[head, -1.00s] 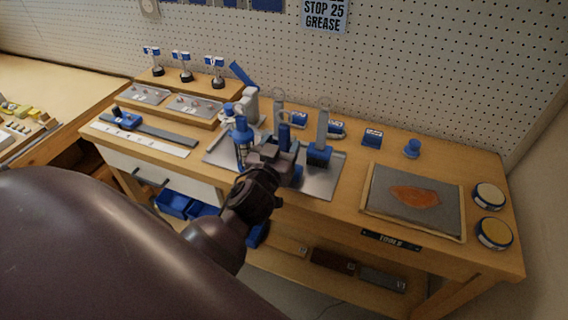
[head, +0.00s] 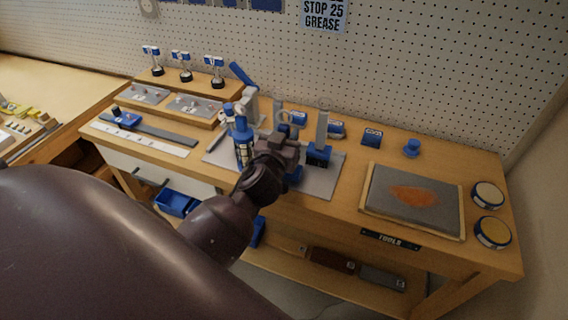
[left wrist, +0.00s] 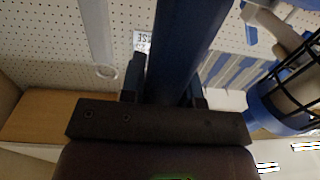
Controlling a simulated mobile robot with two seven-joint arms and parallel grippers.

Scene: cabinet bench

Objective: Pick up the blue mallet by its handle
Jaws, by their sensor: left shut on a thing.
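My left gripper (head: 284,148) is over the metal tray (head: 320,187) in the middle of the bench. In the left wrist view its fingers (left wrist: 165,82) are shut on a thick blue bar (left wrist: 187,40), which I take to be the blue mallet's handle. The bar runs up and away from between the fingers. In the head view the gripper hides most of the held tool. Blue shows just below the gripper (head: 295,175), but I cannot tell whether it is the mallet's head. My right gripper is not in view.
A blue caged tool (head: 243,145) stands close left of the gripper. A grey-handled tool with a blue base (head: 319,155) stands close right. A framed slab with an orange patch (head: 412,195) and two round tins (head: 490,232) are further right. The pegboard rises behind.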

